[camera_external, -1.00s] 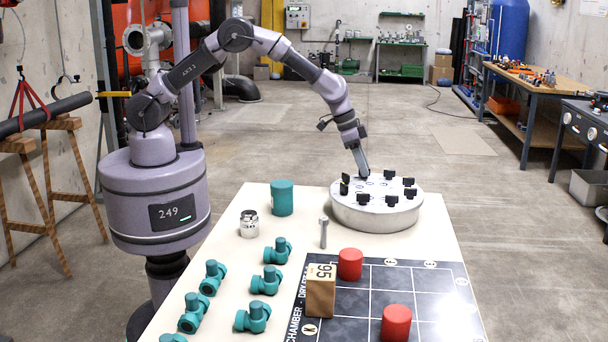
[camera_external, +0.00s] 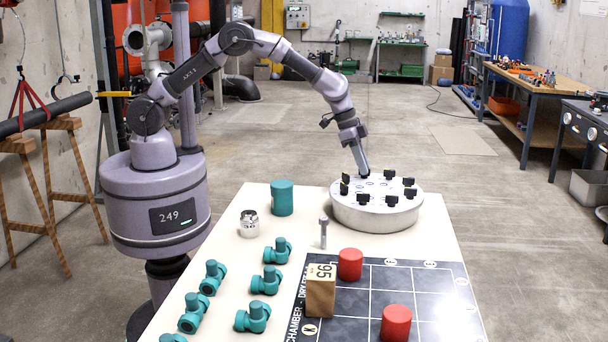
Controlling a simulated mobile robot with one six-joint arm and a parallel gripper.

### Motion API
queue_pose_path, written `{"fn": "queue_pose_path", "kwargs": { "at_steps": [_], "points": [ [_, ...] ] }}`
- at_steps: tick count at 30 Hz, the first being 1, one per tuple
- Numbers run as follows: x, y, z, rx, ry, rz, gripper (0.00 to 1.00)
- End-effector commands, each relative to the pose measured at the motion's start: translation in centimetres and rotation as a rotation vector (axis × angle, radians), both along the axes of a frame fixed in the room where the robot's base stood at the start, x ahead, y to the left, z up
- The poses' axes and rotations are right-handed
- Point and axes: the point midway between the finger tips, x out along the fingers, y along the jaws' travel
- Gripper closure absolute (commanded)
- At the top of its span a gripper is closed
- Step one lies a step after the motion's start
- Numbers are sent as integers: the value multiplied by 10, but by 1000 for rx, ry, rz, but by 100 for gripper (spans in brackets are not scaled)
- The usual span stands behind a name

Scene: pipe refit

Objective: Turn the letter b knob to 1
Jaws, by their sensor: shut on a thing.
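A round pale grey drum (camera_external: 376,216) stands at the far right of the white table. Several black knobs, such as the front one (camera_external: 391,199), are set around the edge of its top. My gripper (camera_external: 365,175) is at the back left knob on the drum's top and is shut on it. That knob is mostly hidden by my fingers. The letters and numbers on the drum are too small to read, so I cannot tell which knob is letter b or where it points.
A teal cylinder (camera_external: 282,198), a silver jar (camera_external: 249,224) and a grey upright pin (camera_external: 323,232) stand left of the drum. Several teal fittings (camera_external: 266,281) lie at front left. A dark grid board (camera_external: 345,317) carries two red cylinders (camera_external: 350,264) and a brown block (camera_external: 320,291).

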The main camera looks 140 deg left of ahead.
Motion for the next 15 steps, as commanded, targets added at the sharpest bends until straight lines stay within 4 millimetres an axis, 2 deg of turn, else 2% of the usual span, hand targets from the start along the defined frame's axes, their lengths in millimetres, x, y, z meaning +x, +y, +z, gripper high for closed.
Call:
{"fn": "queue_pose_path", "kwargs": {
  "at_steps": [15],
  "points": [
    [-1, 3, 0, 0, 0, -477, 100]
  ]
}}
